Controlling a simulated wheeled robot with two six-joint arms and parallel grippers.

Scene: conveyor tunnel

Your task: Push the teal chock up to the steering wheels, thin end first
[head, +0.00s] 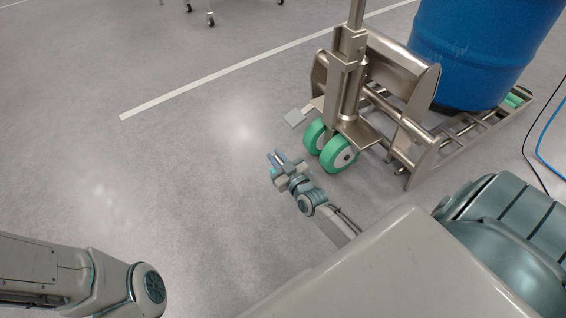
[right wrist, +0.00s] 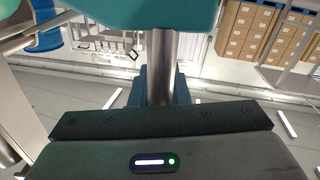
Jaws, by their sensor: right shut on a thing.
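The green steering wheels (head: 338,153) stand under the front of the metal pallet truck (head: 400,130) in the head view. My right gripper (head: 277,157) is a little to their left, apart from them. In the right wrist view my right gripper (right wrist: 163,90) is shut around a silver post (right wrist: 160,65). The post runs up to a large teal body, which looks like the teal chock (right wrist: 140,14), cut off by the top edge. I cannot make out the chock or its thin end in the head view. My left arm shows at lower left; its gripper is out of view.
A blue drum (head: 480,50) sits on the pallet truck. A small grey plate (head: 295,117) juts out beside the wheels. Blue and black cables (head: 545,150) lie at the right. The floor left of the truck is clear, with a white line (head: 220,79) across it.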

